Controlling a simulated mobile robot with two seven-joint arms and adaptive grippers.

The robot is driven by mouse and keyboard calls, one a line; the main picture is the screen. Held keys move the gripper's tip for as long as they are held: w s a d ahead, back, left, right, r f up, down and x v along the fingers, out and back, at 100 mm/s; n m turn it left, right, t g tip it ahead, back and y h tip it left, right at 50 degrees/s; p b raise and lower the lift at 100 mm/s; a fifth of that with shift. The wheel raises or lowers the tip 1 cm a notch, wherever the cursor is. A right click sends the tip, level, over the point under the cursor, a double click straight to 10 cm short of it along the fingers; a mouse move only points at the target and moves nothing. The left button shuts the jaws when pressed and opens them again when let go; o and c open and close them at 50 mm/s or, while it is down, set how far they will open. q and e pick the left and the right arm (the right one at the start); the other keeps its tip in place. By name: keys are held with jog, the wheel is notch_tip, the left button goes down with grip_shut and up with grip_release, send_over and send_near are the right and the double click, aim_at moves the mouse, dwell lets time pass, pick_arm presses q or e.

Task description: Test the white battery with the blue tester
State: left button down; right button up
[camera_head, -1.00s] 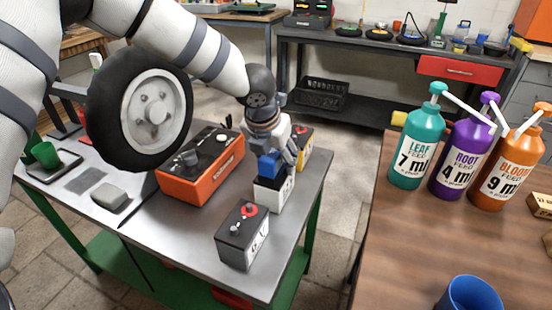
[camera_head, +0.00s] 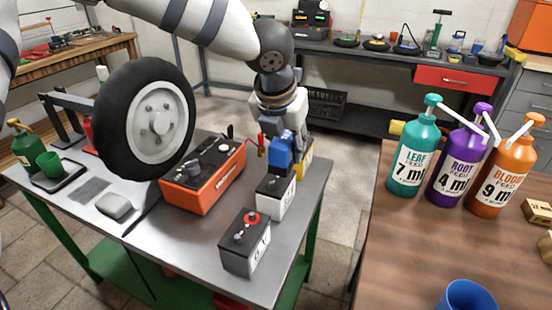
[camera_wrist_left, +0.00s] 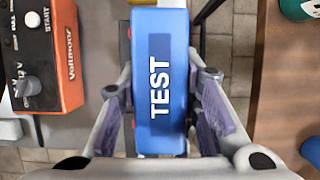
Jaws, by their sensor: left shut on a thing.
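The white battery (camera_head: 275,199), with a dark top, stands upright on the metal bench, between a grey-black battery (camera_head: 240,248) and a mostly hidden yellow one (camera_head: 306,161). My left gripper (camera_head: 288,143) is shut on the blue tester (camera_head: 280,153), just above and behind the white battery's top. I cannot tell whether the tester touches the battery. In the left wrist view the tester (camera_wrist_left: 160,92), marked TEST, lies between the fingers; the battery is not seen there. My right gripper is not in view.
An orange-red charger box (camera_head: 205,183) stands left of the batteries, with a wheel and tyre (camera_head: 150,120) behind it. The bench front (camera_head: 170,240) is clear. A wooden table (camera_head: 400,250) with several pump bottles stands to the right, across a floor gap.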

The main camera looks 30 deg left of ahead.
pick_arm(q)
jog(key=s+d+r, duration=0.6)
jog(key=r, duration=0.3)
jog(key=shift+d+r, duration=0.35)
jog(key=shift+r, duration=0.05)
jog(key=shift+f, duration=0.1)
